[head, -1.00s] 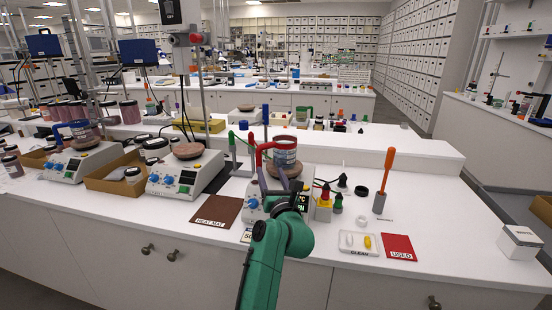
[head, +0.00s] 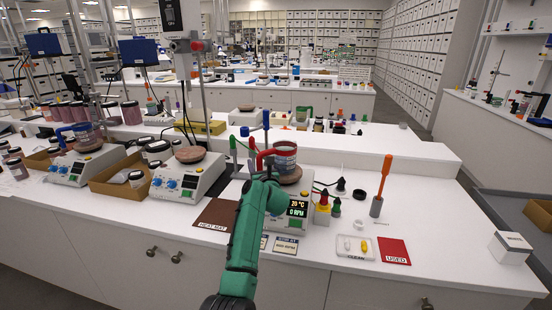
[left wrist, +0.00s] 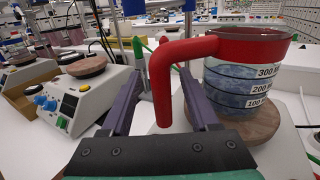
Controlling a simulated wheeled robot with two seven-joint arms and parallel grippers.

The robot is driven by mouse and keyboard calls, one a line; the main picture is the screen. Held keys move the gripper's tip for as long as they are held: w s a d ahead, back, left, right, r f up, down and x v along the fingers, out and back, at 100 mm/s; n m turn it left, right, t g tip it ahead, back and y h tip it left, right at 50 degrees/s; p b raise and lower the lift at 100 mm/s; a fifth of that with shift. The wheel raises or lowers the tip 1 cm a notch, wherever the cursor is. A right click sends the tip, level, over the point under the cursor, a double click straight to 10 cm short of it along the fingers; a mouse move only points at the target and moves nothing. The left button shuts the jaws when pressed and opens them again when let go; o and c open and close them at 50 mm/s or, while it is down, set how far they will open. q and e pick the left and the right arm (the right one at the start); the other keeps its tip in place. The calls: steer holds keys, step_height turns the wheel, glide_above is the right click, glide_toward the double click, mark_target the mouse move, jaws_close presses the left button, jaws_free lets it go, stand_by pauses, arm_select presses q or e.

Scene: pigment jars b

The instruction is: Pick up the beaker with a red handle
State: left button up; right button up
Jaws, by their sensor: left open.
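The beaker with a red handle (head: 286,155) stands upright on the round brown top of a stirrer hotplate (head: 295,207). In the left wrist view the beaker (left wrist: 245,85) shows a red rim, bluish contents and dark bands with volume labels. Its red handle (left wrist: 162,88) points left and hangs down between my fingers. My left gripper (left wrist: 160,75) is open, with one purple finger on each side of the handle's grip; I cannot tell whether either touches it. In the head view my green wrist hides most of the left gripper (head: 264,172). My right gripper is not in view.
Green-handled (head: 233,150) and blue-handled (head: 265,122) items stand close behind the gripper. Another hotplate (head: 187,175) is to the left. Small dropper bottles (head: 322,208) and an orange-handled tool (head: 382,185) stand right. A clean tray (head: 342,248) and red used mat (head: 394,251) lie in front.

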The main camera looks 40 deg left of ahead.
arm_select(q)
steer(key=shift+d, duration=0.15)
jaws_close()
steer(key=shift+r, duration=0.1)
stand_by(1.1)
